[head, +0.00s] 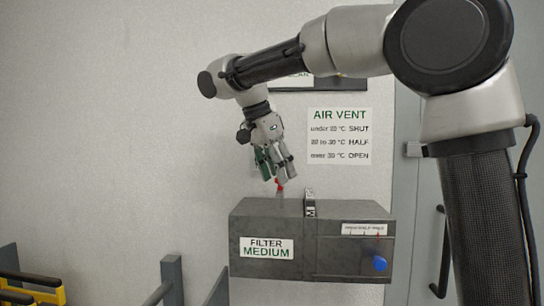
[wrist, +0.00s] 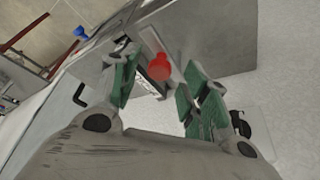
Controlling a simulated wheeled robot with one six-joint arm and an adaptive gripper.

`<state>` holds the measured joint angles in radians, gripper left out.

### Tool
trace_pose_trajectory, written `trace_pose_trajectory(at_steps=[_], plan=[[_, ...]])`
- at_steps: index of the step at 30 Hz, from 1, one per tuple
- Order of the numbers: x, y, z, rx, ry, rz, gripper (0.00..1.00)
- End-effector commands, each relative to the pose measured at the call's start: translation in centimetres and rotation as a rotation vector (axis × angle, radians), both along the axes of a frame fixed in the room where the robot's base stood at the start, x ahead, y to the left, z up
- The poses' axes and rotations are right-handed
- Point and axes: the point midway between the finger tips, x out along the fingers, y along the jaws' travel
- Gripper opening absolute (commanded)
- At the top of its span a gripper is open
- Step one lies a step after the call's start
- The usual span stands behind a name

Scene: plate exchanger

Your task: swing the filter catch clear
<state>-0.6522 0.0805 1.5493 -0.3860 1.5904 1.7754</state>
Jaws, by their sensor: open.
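The grey filter box (head: 265,219) carries a "FILTER MEDIUM" label (head: 266,248) on its front. A small red-ended piece (head: 280,186), which looks like the filter catch, stands up from the box top. Its round red end (wrist: 159,67) also shows in the wrist view, between the fingers. My gripper (head: 277,174) is open and points down just above the box top, with its green-padded fingers around or just above the red end. In the wrist view my gripper (wrist: 160,82) has a finger on each side of it. I cannot tell whether either finger touches it.
A blue knob (head: 380,263) sits on the box's right front, below a small scale plate (head: 364,229). An upright marked strip (head: 309,203) stands on the box top. An air vent sign (head: 339,136) is on the wall behind. Dark posts (head: 172,279) and a yellow-trimmed frame (head: 40,294) are at lower left.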

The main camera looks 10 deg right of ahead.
Motion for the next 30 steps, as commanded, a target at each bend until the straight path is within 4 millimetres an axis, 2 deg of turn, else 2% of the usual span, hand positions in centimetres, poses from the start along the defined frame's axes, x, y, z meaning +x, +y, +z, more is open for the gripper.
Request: trace_pose_trajectory(at_steps=[9, 15, 21, 30], plan=[[-1.0, 2.4, 6.1, 0.004, -0.005, 0.003, 0.46], [-1.6, 3.5, 9.3, 0.002, -0.004, 0.002, 0.46], [-1.9, 3.9, 10.5, 0.001, -0.003, 0.0, 0.46], [-1.9, 3.9, 10.5, 0.001, -0.003, 0.0, 0.46]])
